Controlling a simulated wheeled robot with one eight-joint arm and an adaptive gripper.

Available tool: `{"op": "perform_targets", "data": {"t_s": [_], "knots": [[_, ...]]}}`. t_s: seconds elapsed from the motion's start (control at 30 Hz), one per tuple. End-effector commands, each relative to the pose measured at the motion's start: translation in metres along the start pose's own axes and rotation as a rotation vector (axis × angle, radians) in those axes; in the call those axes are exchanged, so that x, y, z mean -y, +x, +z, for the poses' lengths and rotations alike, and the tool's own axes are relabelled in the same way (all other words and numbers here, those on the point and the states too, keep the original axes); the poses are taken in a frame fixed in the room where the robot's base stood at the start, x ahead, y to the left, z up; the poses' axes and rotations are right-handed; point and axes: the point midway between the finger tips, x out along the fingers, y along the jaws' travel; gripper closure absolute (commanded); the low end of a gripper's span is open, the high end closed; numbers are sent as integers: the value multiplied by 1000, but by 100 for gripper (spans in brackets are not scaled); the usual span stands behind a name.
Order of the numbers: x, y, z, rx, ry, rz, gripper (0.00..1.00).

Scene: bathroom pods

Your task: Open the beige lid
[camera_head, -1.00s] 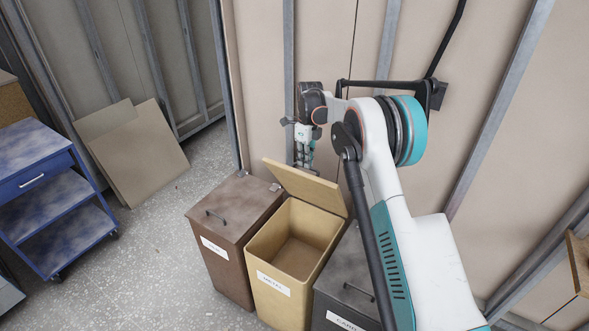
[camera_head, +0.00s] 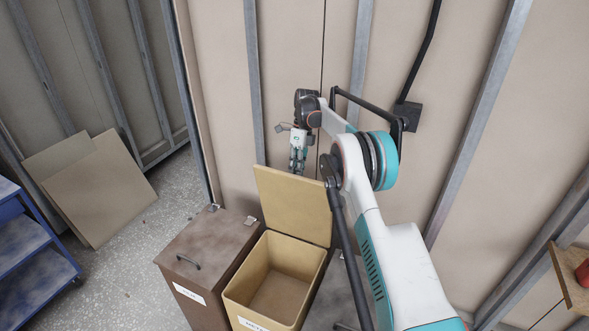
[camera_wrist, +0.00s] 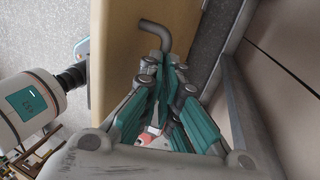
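The beige lid (camera_head: 293,207) is raised and stands close to upright at the back of the beige bin (camera_head: 243,283), whose inside is open to view. In the wrist view the lid (camera_wrist: 122,50) is beside my fingers, and its grey bent handle (camera_wrist: 158,33) runs down to my fingertips. My gripper (camera_head: 298,165) is just behind the lid's top edge in the head view. It also shows in the wrist view (camera_wrist: 167,72), with its teal fingers close together on the handle. The rest of the handle is hidden by the fingers.
A brown lidded bin (camera_head: 207,248) stands closed at the left of the beige bin, and a dark grey bin (camera_head: 335,297) is partly hidden at the right. The panelled wall (camera_head: 225,120) is close behind. A blue cart (camera_head: 30,250) stands at far left.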

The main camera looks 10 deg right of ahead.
Motion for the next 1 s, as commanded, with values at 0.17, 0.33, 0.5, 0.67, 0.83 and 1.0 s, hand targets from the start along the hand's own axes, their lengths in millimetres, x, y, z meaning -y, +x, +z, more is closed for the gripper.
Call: {"op": "perform_targets", "data": {"t_s": [0.17,0.33,0.5,0.67,0.83,1.0], "knots": [[13,17,-7,-5,11,-15,100],[13,17,-7,-5,11,-14,70],[12,16,-6,-6,10,-13,70],[10,14,-6,-7,10,-11,70],[9,13,-5,-7,9,-10,70],[8,13,-5,-7,8,-10,70]]}}
